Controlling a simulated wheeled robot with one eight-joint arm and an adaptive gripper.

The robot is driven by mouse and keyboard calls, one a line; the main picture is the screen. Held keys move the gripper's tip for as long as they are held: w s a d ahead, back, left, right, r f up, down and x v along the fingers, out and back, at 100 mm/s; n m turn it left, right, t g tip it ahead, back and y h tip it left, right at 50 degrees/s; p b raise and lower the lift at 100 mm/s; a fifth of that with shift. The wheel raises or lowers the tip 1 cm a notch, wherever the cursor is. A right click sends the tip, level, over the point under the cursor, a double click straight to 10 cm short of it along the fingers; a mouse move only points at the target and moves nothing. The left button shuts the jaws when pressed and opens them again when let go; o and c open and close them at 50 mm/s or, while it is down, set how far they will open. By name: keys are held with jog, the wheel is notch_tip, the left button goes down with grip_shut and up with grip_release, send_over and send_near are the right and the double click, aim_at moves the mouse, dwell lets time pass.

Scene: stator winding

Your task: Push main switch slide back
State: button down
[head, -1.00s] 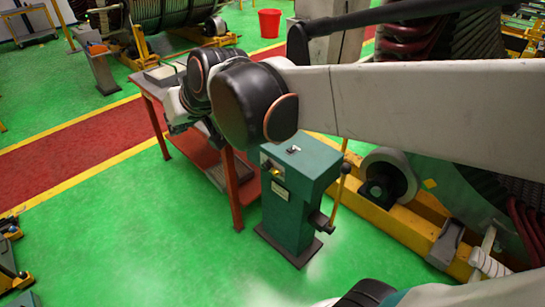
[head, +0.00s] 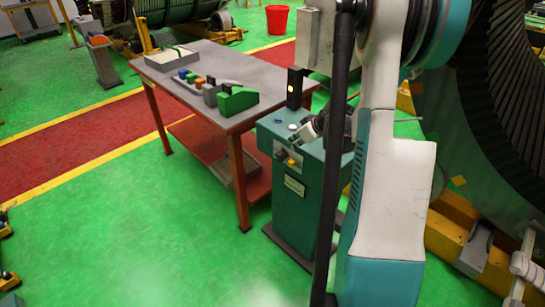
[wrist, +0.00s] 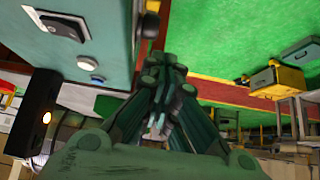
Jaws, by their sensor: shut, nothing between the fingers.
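The teal control console (head: 290,205) stands beside the workbench.
A black post with a lit yellow lamp (head: 294,88) stands behind the console. The grey-topped workbench (head: 240,66) at the left holds a tray (head: 173,57) and a green block (head: 237,101). A large stator (head: 500,130) is at the right. Green floor is clear in front.

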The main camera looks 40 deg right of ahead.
aim_at(290, 162)
jog(key=d+f, duration=0.2)
jog(key=shift+s+f, duration=0.3)
jog(key=shift+s, duration=0.1)
jog(key=shift+a, duration=0.1)
jog(key=b+x, duration=0.4)
jog(key=x, duration=0.6)
jog(key=shift+s, duration=1.15)
